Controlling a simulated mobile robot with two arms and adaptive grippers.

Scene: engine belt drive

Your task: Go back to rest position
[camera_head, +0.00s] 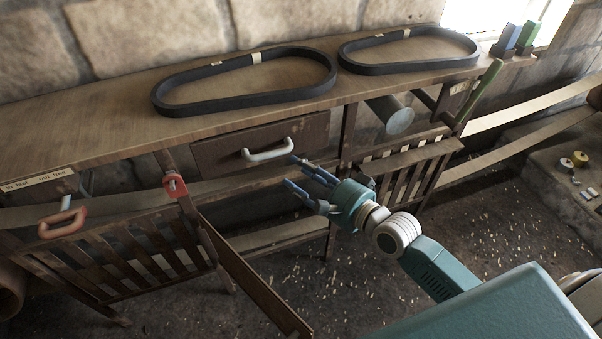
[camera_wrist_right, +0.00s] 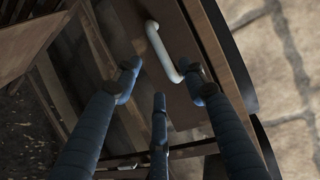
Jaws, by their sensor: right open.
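My right gripper (camera_head: 312,187) is open and empty in front of the bench, a little below and right of the white drawer handle (camera_head: 267,150). Its blue fingers (camera_wrist_right: 158,100) are spread in the right wrist view, where the handle (camera_wrist_right: 160,50) shows ahead between two fingertips. I cannot tell whether any finger touches the handle. The drawer (camera_head: 215,153) looks closed under the bench top. My left gripper is in neither view.
Two black belts (camera_head: 178,103) and (camera_head: 352,66) lie on the wooden bench top (camera_head: 130,125). A red handle (camera_head: 62,222) and a red catch (camera_head: 175,186) sit at left. A wooden board (camera_head: 255,283) juts out toward me. Floor right of it is littered but open.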

